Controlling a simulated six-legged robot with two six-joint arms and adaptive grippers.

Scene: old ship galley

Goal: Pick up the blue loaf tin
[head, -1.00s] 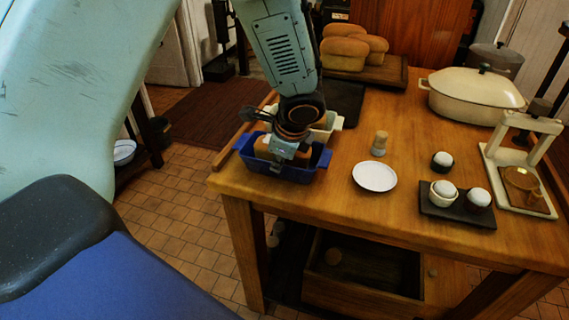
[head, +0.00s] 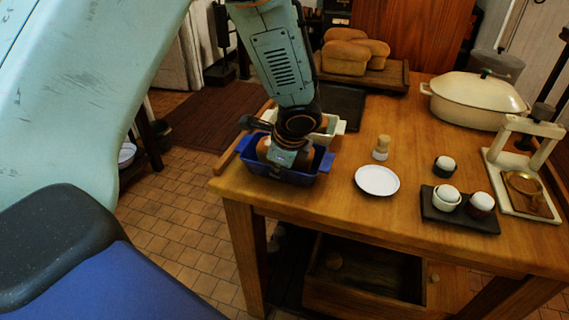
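The blue loaf tin (head: 287,177) sits on the near left corner of the wooden table, with something brown, bread-like, inside it. My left gripper (head: 285,157) points down over the tin and reaches into or right above its opening. Its fingertips are hidden by its own body and the tin, so I cannot see whether it is open or shut, or touching the tin. A cream loaf tin (head: 326,130) stands just behind the blue one, partly covered by my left arm. My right gripper is not in view.
A white saucer (head: 377,181) and a small wooden-topped shaker (head: 381,147) stand right of the tin. Further right are a dark tray (head: 459,218) with two cups, a cream press stand (head: 515,170) and a lidded casserole (head: 475,101). Loaves on a board (head: 395,76) lie behind.

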